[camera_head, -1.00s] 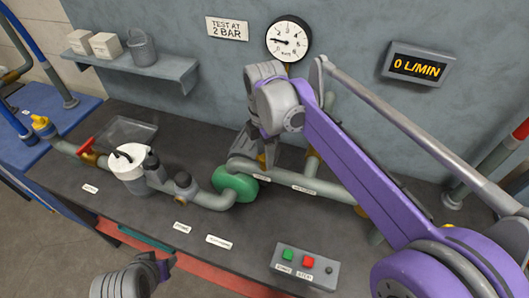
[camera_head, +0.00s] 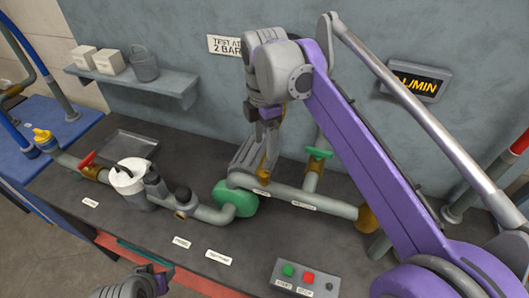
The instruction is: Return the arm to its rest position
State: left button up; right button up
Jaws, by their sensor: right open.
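My right arm (camera_head: 370,150), with a long purple link, comes in from the right and bends down at a grey wrist (camera_head: 275,75). My right gripper (camera_head: 250,172) points down with its fingers apart. In the picture it overlaps the pipe just behind the green round part (camera_head: 235,198); whether it touches the pipe I cannot tell. I see nothing held in it. At the bottom left edge, only the grey wrist of my left arm (camera_head: 125,287) and a dark piece beside it show. The left fingers are cut off or hidden.
The pipe run with a white canister (camera_head: 128,180) lies along the dark bench (camera_head: 130,225). A button box (camera_head: 305,278) stands at the front. A shelf (camera_head: 150,88) and a flow display (camera_head: 415,82) are on the wall. A grey tray (camera_head: 130,145) lies at the back left.

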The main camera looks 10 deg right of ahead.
jog(key=shift+r, duration=0.4)
jog(key=s+d+f+m+t, duration=0.2)
jog(key=s+f+m+t, duration=0.1)
jog(key=s+f+m, duration=0.5)
jog(key=s+d+f+m+t, duration=0.2)
jog(key=s+d+f+m, duration=0.1)
jog(key=s+f+m, duration=0.6)
notch_tip(320, 180, down, 4)
jog(key=m, duration=0.3)
jog(key=shift+s+d+r+t, duration=0.15)
jog(key=shift+s+d+t, duration=0.15)
jog(key=shift+t, duration=0.1)
jog(key=shift+w, duration=0.1)
dwell(1.8)
